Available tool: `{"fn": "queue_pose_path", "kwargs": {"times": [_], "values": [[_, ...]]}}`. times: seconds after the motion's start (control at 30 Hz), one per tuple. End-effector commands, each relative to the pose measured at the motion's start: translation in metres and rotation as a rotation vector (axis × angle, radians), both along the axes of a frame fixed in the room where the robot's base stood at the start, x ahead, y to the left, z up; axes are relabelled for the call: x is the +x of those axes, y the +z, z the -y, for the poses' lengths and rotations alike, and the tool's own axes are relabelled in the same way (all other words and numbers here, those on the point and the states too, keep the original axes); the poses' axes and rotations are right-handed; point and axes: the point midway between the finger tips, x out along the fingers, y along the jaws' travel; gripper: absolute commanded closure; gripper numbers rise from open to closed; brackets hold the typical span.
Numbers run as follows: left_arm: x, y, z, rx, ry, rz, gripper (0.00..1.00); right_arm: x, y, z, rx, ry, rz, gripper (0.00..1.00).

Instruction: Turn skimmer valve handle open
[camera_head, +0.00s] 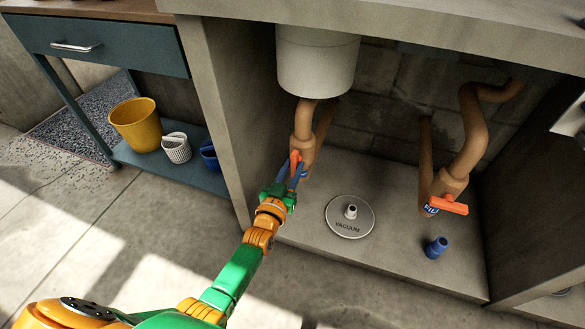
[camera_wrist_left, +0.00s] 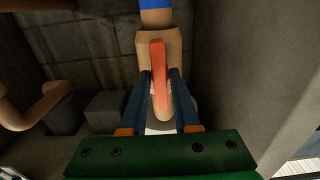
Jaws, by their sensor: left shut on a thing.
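The left valve (camera_head: 303,145) is a tan fitting on the pipe below a white cylinder, with an orange handle (camera_head: 295,157). My left gripper (camera_head: 297,172) is shut on this handle. In the left wrist view the orange handle (camera_wrist_left: 158,70) runs lengthwise between the two dark blue fingers of my gripper (camera_wrist_left: 161,100), in front of the tan valve body (camera_wrist_left: 172,42). A second valve (camera_head: 450,184) at right has an orange handle (camera_head: 449,205) pointing right and a blue label. I cannot read which valve is the skimmer one. My right gripper is not in view.
A white cylinder (camera_head: 317,62) hangs above the left valve. A round plate marked VACUUM (camera_head: 350,228) and a blue fitting (camera_head: 436,247) are on the pit floor. A concrete side wall (camera_head: 217,110) stands close left. Buckets (camera_head: 135,123) sit on a blue shelf outside.

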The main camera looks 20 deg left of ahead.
Motion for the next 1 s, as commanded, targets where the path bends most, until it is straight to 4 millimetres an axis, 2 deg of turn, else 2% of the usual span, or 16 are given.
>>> {"fn": "queue_pose_path", "kwargs": {"times": [0.03,0.07,0.13,0.17,0.43,0.53,0.8,0.9,1.0], "values": [[0.0,0.0,0.0,-0.001,0.0,-0.001,1.0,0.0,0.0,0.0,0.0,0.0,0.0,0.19],[0.0,0.0,0.0,-0.001,0.0,-0.001,0.62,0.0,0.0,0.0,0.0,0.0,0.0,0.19],[0.0,0.0,0.0,-0.001,0.0,-0.001,0.43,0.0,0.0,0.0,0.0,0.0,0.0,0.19],[0.0,0.0,0.0,-0.001,0.0,-0.001,0.4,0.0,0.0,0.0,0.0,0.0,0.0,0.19],[0.0,0.0,0.0,0.0,0.0,0.0,0.4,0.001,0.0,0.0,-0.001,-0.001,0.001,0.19],[-0.006,0.001,0.0,0.0,0.0,-0.002,0.4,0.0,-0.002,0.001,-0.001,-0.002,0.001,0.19],[-0.047,0.003,-0.001,-0.001,0.0,-0.003,0.4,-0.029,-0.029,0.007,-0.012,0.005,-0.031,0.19],[-0.063,0.002,-0.002,-0.001,0.0,-0.003,0.4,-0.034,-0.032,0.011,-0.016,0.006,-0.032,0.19],[-0.07,0.001,-0.002,-0.001,0.0,-0.002,0.4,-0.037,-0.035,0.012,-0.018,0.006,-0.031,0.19]]}}
